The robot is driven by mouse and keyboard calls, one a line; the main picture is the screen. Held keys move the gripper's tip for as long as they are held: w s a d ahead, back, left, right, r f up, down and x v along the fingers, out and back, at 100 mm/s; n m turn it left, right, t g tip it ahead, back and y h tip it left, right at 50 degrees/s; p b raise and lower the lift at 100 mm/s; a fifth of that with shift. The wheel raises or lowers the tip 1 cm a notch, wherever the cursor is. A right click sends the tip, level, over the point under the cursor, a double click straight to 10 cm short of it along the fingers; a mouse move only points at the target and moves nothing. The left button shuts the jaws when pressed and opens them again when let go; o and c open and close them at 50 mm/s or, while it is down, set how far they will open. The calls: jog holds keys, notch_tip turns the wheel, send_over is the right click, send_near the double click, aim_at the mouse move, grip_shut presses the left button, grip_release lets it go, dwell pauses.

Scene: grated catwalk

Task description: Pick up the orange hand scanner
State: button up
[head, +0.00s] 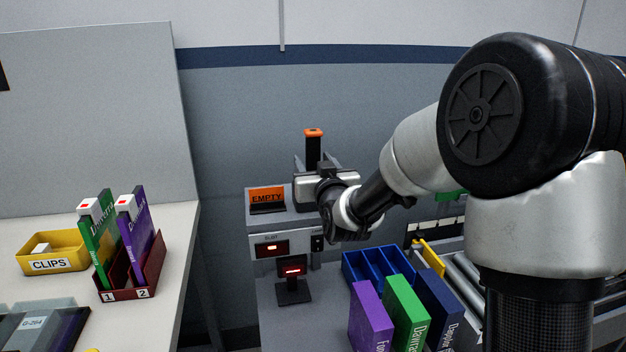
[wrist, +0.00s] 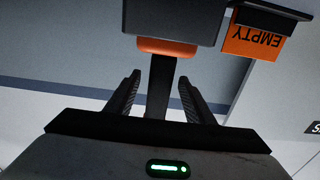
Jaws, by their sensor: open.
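The orange hand scanner (head: 313,132) stands upright in the head view, with an orange top and a black shaft below it. In the wrist view, which is upside down, its dark shaft (wrist: 161,88) meets an orange band beside a dark block. My gripper (head: 314,163) is open at the scanner, hiding its lower part in the head view. In the wrist view my gripper's two fingers (wrist: 160,78) lie on either side of the shaft, with gaps showing. I cannot tell how deep the shaft sits between them.
An orange EMPTY sign (head: 266,196) stands just left of my gripper. Below are a grey cabinet (head: 257,244), a small black stand (head: 293,290) with a red light, and a blue bin (head: 361,266) near several binders. A left table (head: 190,240) holds a yellow CLIPS tray (head: 50,266).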

jog(key=shift+w, duration=0.35)
jog(key=c, duration=1.2)
grip_shut()
jog(key=shift+r, duration=0.15)
